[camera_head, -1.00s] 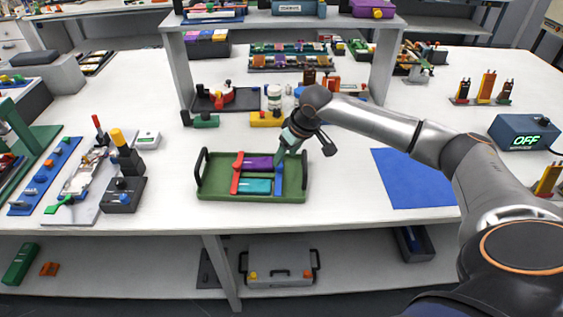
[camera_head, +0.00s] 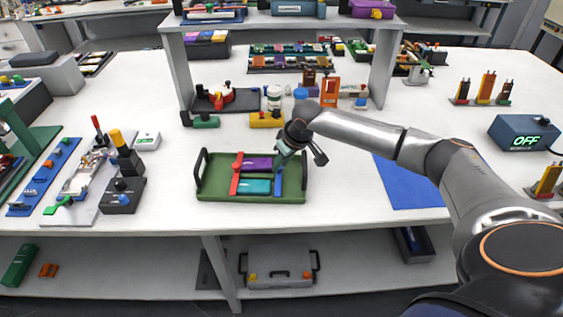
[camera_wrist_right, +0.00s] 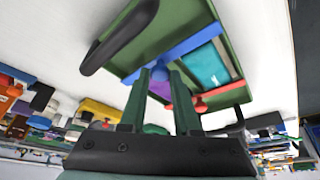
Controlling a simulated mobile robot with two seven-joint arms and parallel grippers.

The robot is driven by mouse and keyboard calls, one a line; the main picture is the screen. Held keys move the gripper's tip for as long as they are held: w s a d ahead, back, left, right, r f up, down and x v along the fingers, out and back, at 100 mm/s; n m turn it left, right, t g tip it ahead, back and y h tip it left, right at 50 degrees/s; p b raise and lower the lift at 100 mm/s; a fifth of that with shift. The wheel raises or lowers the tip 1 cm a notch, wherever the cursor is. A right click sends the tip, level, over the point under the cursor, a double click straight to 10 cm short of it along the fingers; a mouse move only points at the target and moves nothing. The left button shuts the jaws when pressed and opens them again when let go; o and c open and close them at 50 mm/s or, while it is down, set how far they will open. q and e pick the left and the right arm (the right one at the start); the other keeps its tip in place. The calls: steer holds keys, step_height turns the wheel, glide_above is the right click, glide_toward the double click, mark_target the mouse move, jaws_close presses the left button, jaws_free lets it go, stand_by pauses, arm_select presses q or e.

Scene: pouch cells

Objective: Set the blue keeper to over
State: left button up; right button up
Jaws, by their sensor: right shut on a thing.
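A green tray (camera_head: 290,199) with dark handles holds a purple pouch cell (camera_head: 257,163) and a teal pouch cell (camera_head: 254,187). A red keeper (camera_head: 235,178) lies at their left ends. The blue keeper (camera_head: 278,184) lies at their right ends; I cannot tell whether it overlaps them. My right gripper (camera_head: 280,166) is down at the blue keeper. In the right wrist view its green fingers (camera_wrist_right: 163,80) are shut on the round knob of the blue keeper (camera_wrist_right: 190,44). The purple cell is mostly hidden there by a finger. My left gripper is not in view.
A blue mat (camera_head: 405,180) lies right of the tray. A black box with a blue knob (camera_head: 123,196) stands to the left. A yellow block (camera_head: 266,119) and a green block (camera_head: 205,121) sit behind the tray. The table in front of the tray is clear.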

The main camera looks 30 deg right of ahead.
jaws_close()
stand_by(0.9)
